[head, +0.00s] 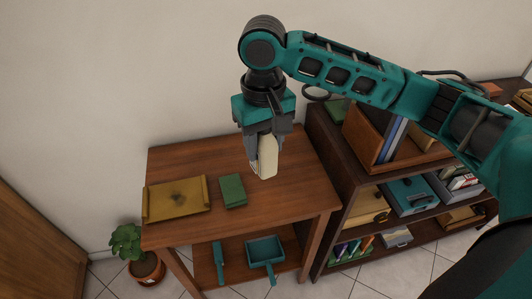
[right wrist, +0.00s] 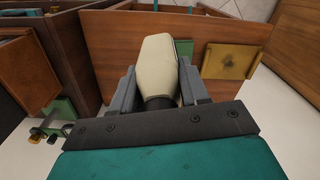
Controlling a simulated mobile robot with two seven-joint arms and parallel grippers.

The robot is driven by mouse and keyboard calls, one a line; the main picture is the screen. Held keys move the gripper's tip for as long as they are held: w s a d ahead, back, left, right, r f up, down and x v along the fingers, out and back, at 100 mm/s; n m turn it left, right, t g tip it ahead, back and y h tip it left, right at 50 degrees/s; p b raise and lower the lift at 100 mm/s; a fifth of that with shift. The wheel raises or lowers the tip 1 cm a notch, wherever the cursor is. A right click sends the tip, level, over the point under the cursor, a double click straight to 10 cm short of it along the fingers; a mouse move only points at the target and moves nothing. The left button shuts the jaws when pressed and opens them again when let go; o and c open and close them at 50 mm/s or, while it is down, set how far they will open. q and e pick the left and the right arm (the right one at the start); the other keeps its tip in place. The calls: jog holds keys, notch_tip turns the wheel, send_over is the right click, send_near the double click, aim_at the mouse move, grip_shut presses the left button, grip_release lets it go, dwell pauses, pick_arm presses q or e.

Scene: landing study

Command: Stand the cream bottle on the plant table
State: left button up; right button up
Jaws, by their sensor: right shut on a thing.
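The cream bottle (head: 266,158) is held in my right gripper (head: 264,143), which points down over the wooden table (head: 190,160) near its right side. The bottle hangs roughly upright below the fingers; whether its lower end touches the tabletop I cannot tell. In the right wrist view the bottle (right wrist: 158,62) sits between the two grey fingers (right wrist: 158,92), its dark end nearest the wrist. A potted plant (head: 134,252) stands on the floor left of the table. My left gripper is not in view.
A mustard tray (head: 176,199) and a green book (head: 233,190) lie on the table's left and middle. A teal dustpan (head: 266,254) is on its lower shelf. A dark bookshelf (head: 336,168) with binders adjoins on the right. The table's back and right front look clear.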

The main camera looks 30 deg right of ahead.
jog(key=shift+w+d+n, duration=0.4)
jog(key=shift+d+n, duration=0.05)
jog(key=shift+n, duration=0.15)
jog(key=w+d+r+n+b, duration=0.2)
jog(key=w+d+n+b, duration=0.3)
jog(key=d+n, duration=0.7)
jog(key=f+b, duration=0.1)
jog(key=f, duration=0.5)
jog(key=a+f+n, duration=0.1)
jog(key=f, duration=0.6)
jog(key=a+f+n+b, duration=0.1)
jog(key=f, duration=0.5)
jog(key=shift+w+f+b, duration=0.25)
jog(key=shift+w+b, duration=0.05)
jog(key=shift+b, duration=0.05)
jog(key=shift+f, duration=0.3)
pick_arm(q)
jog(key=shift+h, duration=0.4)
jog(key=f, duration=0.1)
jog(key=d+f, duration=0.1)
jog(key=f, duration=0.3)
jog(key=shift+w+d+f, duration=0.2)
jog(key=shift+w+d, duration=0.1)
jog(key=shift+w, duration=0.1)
